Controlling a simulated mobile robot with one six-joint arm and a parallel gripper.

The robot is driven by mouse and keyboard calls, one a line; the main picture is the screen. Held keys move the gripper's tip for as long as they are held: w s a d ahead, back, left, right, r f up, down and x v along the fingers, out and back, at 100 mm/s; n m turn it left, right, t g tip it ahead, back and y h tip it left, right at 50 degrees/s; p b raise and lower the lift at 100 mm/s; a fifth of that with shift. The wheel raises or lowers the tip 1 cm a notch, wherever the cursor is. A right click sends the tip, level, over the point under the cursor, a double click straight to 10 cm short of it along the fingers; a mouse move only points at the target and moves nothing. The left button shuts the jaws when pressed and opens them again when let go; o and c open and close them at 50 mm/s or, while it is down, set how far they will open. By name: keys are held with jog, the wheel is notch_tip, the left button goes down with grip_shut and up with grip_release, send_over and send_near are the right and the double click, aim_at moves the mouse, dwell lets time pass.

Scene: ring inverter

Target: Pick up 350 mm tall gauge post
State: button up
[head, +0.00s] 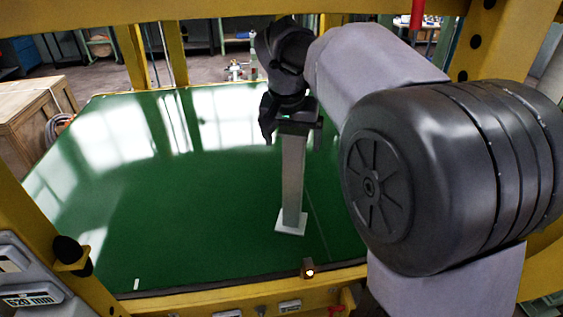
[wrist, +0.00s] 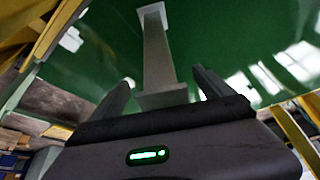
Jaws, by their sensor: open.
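The gauge post (head: 292,180) is a tall, pale grey square column. It stands upright on a white square foot on the green surface (head: 200,215). My gripper (head: 293,125) is at the post's upper end, with its dark fingers on either side. In the wrist view the post (wrist: 158,58) runs away from me to its foot, and its wider top end lies between my two fingers (wrist: 162,80). The fingers are open, and gaps show between them and the post. My gripper partly hides the top in the head view.
Yellow frame posts (head: 135,55) and a yellow front rail (head: 240,298) surround the green surface. A wooden crate (head: 30,115) stands outside at left. A display reading 520 mm (head: 32,297) sits at lower left. The green surface left of the post is mostly clear.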

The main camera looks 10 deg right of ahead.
jog(key=w+f, duration=0.1)
jog(key=w+d+f+b, duration=0.1)
jog(key=w, duration=0.1)
jog(key=shift+d+f, duration=0.15)
jog(key=shift+f, duration=0.4)
jog(key=shift+r, duration=0.15)
grip_shut()
